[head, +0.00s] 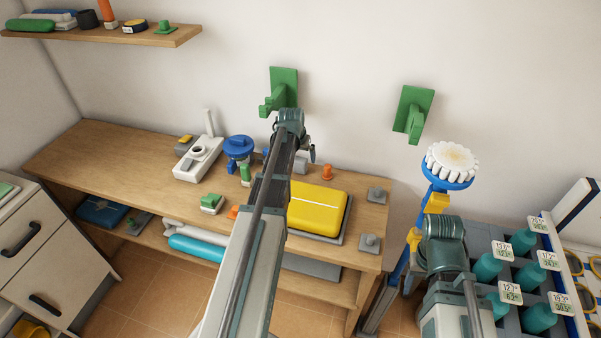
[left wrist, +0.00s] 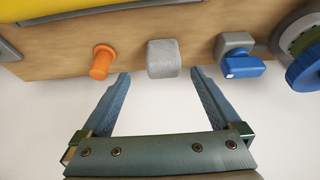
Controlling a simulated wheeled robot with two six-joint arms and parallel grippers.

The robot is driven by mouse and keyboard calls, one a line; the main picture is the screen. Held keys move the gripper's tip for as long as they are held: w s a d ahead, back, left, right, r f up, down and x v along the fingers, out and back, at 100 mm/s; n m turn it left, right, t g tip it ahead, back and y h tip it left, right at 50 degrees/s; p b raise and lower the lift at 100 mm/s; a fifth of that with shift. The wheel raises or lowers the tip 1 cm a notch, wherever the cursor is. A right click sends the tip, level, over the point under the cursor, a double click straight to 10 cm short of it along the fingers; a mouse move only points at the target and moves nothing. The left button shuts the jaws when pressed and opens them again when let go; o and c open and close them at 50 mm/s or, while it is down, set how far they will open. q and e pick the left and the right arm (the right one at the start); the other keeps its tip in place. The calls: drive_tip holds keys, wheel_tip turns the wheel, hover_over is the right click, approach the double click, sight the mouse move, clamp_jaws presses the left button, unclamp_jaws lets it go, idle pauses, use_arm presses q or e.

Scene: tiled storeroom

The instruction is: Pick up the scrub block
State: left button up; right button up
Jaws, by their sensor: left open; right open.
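A small pale-grey block, seemingly the scrub block, stands at the edge of the wooden worktop. In the left wrist view the grey block (left wrist: 164,54) lies just beyond and between my left gripper's fingertips. It also shows beside my left arm in the head view (head: 301,164), partly hidden. My left gripper (left wrist: 161,74) is open and empty, its two blue-grey fingers apart and not visibly touching the block. In the head view my left arm hides most of that gripper. My right arm shows at the lower right, its gripper fingers not visible.
An orange knob (left wrist: 102,62) and a blue-and-grey block (left wrist: 240,64) stand either side of the grey block. A yellow case (head: 318,208) lies on the worktop (head: 110,155). Green brackets (head: 413,110) are on the wall. A white-headed brush (head: 452,162) and bottle crate (head: 505,285) are right.

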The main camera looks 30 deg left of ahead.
sight(300, 160)
use_arm(q)
drive_tip(key=shift+f, duration=0.1)
drive_tip(key=b+x, duration=0.4)
drive_tip(key=x, duration=0.1)
drive_tip(key=shift+a+f+b, duration=0.2)
drive_tip(key=shift+a+b, duration=0.1)
drive_tip(key=shift+b, duration=0.1)
drive_tip(key=shift+r, duration=0.15)
drive_tip(key=shift+c, duration=0.3)
drive_tip(key=c, duration=1.4)
wheel_tip(300, 160, up, 10)
drive_tip(key=p, duration=1)
